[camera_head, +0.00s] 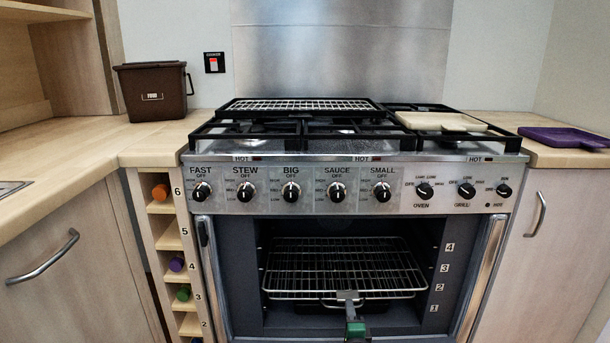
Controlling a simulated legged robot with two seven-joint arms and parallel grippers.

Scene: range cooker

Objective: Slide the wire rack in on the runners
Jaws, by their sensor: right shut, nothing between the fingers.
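The wire rack (310,268) lies level inside the open oven (250,262), spanning most of its width. Its front edge is near the mark 2 on the right side, but I cannot tell exactly which runners bear it. My right gripper (347,296) comes up from the bottom, at the middle of the rack's front edge. It is shut with nothing held; I cannot tell whether it touches the rack. My left gripper is out of view.
A dark tray (318,304) shows below the rack. Open doors with handles (489,265) flank the oven. Another rack (300,104) and a pale board (440,121) lie on the hob. A brown food bin (152,92) stands left, a purple board (563,138) right.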

